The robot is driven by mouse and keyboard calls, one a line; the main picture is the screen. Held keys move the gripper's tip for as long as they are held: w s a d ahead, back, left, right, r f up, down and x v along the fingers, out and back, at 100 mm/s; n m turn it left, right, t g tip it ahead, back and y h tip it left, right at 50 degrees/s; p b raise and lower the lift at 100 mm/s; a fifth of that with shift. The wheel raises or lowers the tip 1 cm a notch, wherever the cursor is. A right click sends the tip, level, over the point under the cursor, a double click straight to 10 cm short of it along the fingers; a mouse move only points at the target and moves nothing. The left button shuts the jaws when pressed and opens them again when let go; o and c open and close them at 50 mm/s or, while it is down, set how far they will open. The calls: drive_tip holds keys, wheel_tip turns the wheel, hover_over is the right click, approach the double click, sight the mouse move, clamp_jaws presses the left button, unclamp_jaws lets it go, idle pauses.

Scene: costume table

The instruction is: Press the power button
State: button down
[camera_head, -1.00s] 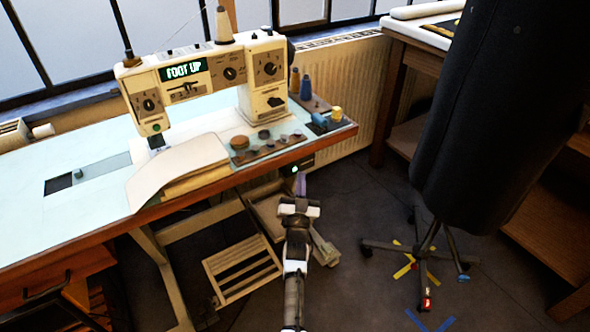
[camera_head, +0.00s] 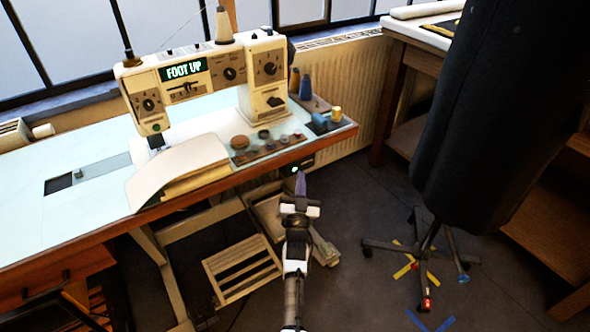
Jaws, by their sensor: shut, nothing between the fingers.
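A small dark switch box with a green-lit button (camera_head: 295,169) sits under the front right edge of the sewing table; it looks like the power button. My gripper (camera_head: 300,176) is below the table edge, with its narrow purple-grey fingers pointing up and away from me. The fingers are shut and empty. Their tips appear right beside the green light, just to its right in the picture; I cannot tell whether they touch it. The sewing machine (camera_head: 205,78) stands on the table, and its display reads "FOOT UP".
The wooden table edge (camera_head: 215,178) runs just above my gripper. A slatted wooden pedal (camera_head: 243,270) lies on the floor at left. A dark dress form on a wheeled base (camera_head: 490,110) stands at right. Spools and small jars sit on the table (camera_head: 80,235). Floor between is open.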

drive_tip(key=shift+w, duration=0.1)
drive_tip(key=shift+w+a+b, duration=0.25)
drive_tip(key=shift+b, duration=0.1)
drive_tip(key=shift+w+a+b, duration=0.25)
drive_tip(key=shift+w+b, duration=0.1)
drive_tip(key=shift+b, duration=0.05)
idle(0.6)
drive_tip(key=shift+s+d, duration=0.5)
drive_tip(key=shift+s, duration=0.25)
drive_tip(key=s+d+p, duration=0.1)
drive_tip(key=s+d, duration=0.2)
drive_tip(key=s, duration=0.2)
drive_tip(key=shift+d+p, duration=0.3)
drive_tip(key=shift+p, duration=0.1)
drive_tip(key=shift+w+a, duration=0.1)
